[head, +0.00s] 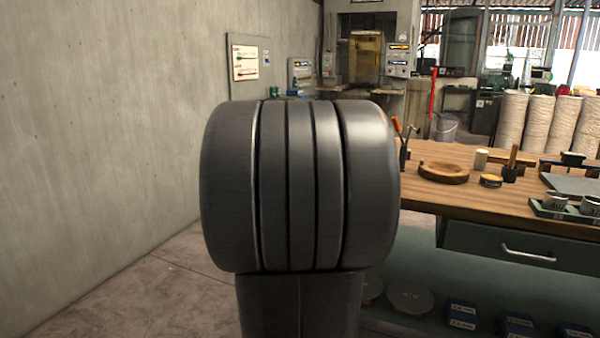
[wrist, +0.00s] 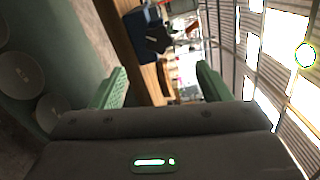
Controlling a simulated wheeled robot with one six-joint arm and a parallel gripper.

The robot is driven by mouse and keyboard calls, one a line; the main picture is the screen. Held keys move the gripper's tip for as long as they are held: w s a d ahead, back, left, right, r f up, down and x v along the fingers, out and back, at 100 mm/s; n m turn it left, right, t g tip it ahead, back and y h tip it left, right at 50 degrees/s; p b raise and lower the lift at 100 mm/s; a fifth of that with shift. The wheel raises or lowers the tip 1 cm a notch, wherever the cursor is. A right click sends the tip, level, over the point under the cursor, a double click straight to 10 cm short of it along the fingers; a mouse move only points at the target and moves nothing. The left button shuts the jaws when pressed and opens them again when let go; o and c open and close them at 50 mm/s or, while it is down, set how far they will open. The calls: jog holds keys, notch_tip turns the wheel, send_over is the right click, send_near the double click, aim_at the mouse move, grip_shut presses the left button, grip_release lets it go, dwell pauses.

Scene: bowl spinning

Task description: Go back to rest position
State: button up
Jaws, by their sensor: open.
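My gripper (wrist: 158,88) shows in the wrist view with its two green fingers spread wide apart. Nothing is between the fingers. The wrist view is tilted on its side, with the wooden workbench edge and the bright roof windows beyond the fingers. In the head view a large dark grey part of my own arm fills the middle, and my gripper is hidden there.
A wooden workbench (head: 447,206) stands at the right, with a round wooden ring (head: 443,178), a small dark tin (head: 490,181) and a tray with cups (head: 565,214) on it. Blue boxes (head: 518,326) and round discs (head: 410,298) lie below. A concrete wall (head: 100,130) is at the left.

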jog(key=w+d+n+p, duration=0.2)
jog(key=w+n+p, duration=0.4)
jog(key=p, duration=0.7)
jog(key=w+d+n+p, duration=0.3)
jog(key=w+n+p, duration=0.3)
jog(key=n+p, duration=0.4)
jog(key=p, duration=0.4)
jog(key=shift+w+d+f, duration=0.2)
jog(key=shift+d+f, duration=0.05)
jog(key=shift+d, duration=0.1)
dwell(0.4)
jog(key=shift+f+n+p, duration=0.2)
jog(key=shift+n+p, duration=0.3)
jog(key=shift+p, duration=0.1)
jog(key=shift+r, duration=0.1)
